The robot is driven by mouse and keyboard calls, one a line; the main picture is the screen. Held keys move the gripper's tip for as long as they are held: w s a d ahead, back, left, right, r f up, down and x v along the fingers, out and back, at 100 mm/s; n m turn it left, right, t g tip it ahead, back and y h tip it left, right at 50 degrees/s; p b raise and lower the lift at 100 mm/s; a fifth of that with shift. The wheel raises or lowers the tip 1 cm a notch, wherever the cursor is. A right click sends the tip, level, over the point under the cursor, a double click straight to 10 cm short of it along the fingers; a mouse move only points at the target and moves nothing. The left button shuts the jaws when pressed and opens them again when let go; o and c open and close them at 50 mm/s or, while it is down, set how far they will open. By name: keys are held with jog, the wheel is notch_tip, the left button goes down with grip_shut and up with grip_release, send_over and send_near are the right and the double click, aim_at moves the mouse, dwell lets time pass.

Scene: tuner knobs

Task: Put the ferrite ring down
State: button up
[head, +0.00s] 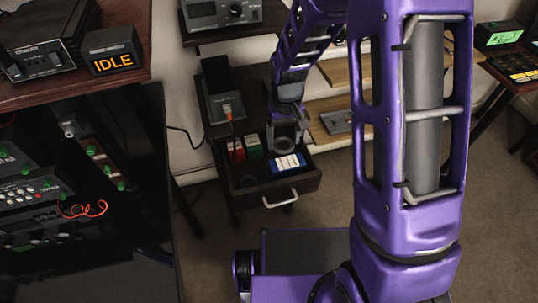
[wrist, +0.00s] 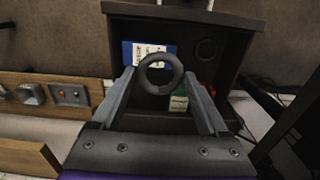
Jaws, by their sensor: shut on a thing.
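The ferrite ring (wrist: 158,91) is a thick dark grey ring. My gripper (wrist: 158,75) is shut on it, with a finger on each side, in the wrist view. In the head view my gripper (head: 287,137) hangs over the open drawer (head: 309,183) of a dark cabinet; the ring is hard to make out there. The ring appears to be above the drawer floor; the exact gap cannot be told. In the wrist view it overlaps part of a blue box (wrist: 132,50) behind it.
The drawer holds the blue box (head: 288,164), a green box (head: 253,146), a red box (head: 238,151) and a dark round outline (wrist: 205,48) on its floor. A black device with an orange plug (head: 228,110) sits on the cabinet. Wooden shelves (head: 335,133) stand to the right.

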aim_at(282, 167)
notch_tip(282, 167, down, 9)
jog(key=shift+f+b, duration=0.15)
jog(key=shift+b, duration=0.55)
jog(key=shift+f+b, duration=0.3)
jog(key=o, duration=1.3)
jog(key=shift+s, duration=0.1)
notch_tip(282, 167, up, 13)
jog(key=p, duration=0.2)
jog(key=shift+f+p, duration=0.2)
jog(key=shift+p, duration=0.15)
